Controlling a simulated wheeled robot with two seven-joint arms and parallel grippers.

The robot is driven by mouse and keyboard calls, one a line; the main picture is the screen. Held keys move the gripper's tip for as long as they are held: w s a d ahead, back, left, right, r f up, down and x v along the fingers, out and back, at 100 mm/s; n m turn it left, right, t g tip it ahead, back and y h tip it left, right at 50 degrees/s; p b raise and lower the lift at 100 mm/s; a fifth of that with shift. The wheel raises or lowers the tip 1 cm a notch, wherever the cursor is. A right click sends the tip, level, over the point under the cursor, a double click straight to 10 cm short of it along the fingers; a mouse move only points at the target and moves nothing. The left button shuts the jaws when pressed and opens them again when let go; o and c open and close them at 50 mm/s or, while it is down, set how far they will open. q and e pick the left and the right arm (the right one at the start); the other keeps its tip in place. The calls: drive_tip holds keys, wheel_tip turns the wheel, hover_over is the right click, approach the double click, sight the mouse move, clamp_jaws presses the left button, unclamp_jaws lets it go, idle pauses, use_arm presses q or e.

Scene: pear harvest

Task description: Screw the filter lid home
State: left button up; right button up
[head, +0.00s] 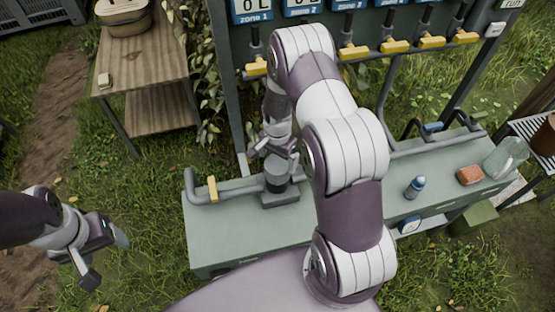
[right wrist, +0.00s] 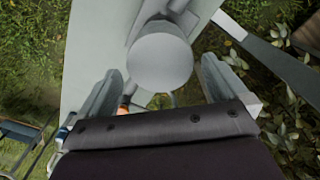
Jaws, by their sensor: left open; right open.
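The filter (head: 278,182) is a dark grey cylinder on a square base, standing on the green bench (head: 225,222). A round grey lid (right wrist: 160,62) shows from above in the right wrist view, between my right gripper's fingers, with gaps on both sides. In the head view my gripper partly covers the filter's top, so I cannot tell how the lid sits on its threads. My right gripper (head: 273,152) is open just above the filter. My left gripper (head: 104,258) is open and empty over the grass, left of the bench.
A grey pipe with a yellow handle (head: 212,188) runs left of the filter. A blue bottle (head: 414,187), an orange-brown block (head: 469,175) and a clear jar (head: 505,158) stand on the right of the bench. Yellow valves (head: 395,46) hang behind. A wooden table (head: 140,60) stands back left.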

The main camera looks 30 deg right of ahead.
sight(278, 164)
drive_tip(key=shift+f+p, duration=0.35)
drive_tip(key=shift+f, duration=2.05)
drive_tip(key=c, duration=0.9)
drive_tip(key=shift+o, duration=0.2)
drive_tip(key=m, duration=0.6)
drive_tip(key=shift+m+b, duration=0.3)
drive_tip(key=shift+b, duration=0.1)
drive_tip(key=m, duration=0.8)
drive_tip(key=o, duration=0.9)
drive_tip(key=shift+r, duration=0.1)
drive_tip(key=shift+c, duration=0.2)
